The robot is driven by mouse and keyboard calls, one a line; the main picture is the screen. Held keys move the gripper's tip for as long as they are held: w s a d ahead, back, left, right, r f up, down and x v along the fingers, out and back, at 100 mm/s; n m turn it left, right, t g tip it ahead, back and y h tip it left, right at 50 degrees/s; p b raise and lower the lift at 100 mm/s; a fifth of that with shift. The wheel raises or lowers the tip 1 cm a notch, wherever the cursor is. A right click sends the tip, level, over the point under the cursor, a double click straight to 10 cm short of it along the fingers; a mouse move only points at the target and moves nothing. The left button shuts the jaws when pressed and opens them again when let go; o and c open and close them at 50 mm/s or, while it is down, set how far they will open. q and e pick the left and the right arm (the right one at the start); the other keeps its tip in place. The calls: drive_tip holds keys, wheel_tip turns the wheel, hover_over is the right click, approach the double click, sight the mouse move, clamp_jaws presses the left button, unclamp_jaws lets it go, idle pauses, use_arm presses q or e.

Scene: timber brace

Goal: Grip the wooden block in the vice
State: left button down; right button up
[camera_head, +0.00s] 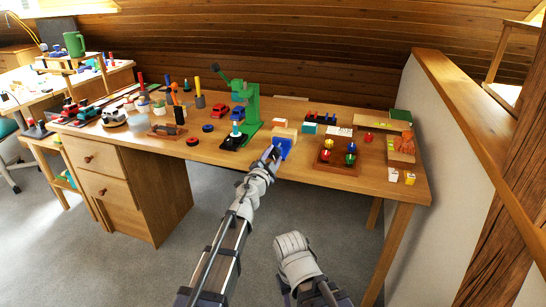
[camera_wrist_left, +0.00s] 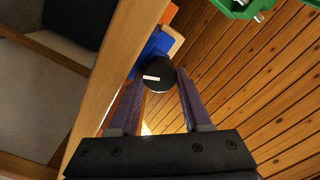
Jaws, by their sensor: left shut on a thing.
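The blue vice (camera_head: 283,144) stands at the front edge of the wooden table. A pale wooden block (camera_head: 287,132) is at the top of the vice; I cannot tell how tightly the jaws hold it. In the left wrist view the blue vice (camera_wrist_left: 150,48) shows behind a round black knob (camera_wrist_left: 158,75) with a white mark, and a pale wooden edge (camera_wrist_left: 174,43) shows beside it. My left gripper (camera_head: 274,153) is at the vice's front. In the wrist view its fingers (camera_wrist_left: 160,84) are on either side of the black knob, shut on it.
A green drill press (camera_head: 250,108) stands left of the vice. A wooden tray (camera_head: 338,164) with coloured pieces is to the right. A black piece with blue items (camera_head: 320,118) lies behind. Toy cars and tools fill the table's left. A white wall (camera_head: 440,150) bounds the right.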

use_arm(q)
drive_tip(key=shift+m, duration=0.3)
drive_tip(key=shift+c, duration=1.8)
unclamp_jaws()
drive_tip(key=shift+s, duration=0.1)
